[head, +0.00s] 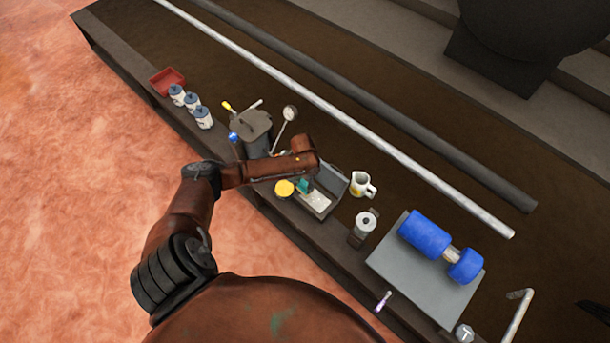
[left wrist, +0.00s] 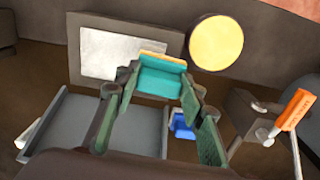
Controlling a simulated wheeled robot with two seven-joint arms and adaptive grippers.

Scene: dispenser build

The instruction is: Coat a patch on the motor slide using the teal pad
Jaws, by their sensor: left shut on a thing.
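My left gripper (head: 305,180) is shut on the teal pad (left wrist: 160,82), which has a yellow-orange edge. A pale rectangular patch (left wrist: 108,53) lies on a dark plate (left wrist: 76,22) beyond the pad in the left wrist view. I cannot tell whether the pad touches that plate. In the head view a grey board (head: 395,262) carries a blue motor-like body (head: 425,235). Which part is the motor slide is not clear. My right gripper is not in view.
A round yellow piece (head: 284,188) is beside the tray. A grey canister (head: 252,130), a mug (head: 361,185) and a roll on a stand (head: 364,226) stand close by. White jars (head: 203,118) and a red bin (head: 167,81) are farther left. A long pale bar (head: 350,127) runs behind.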

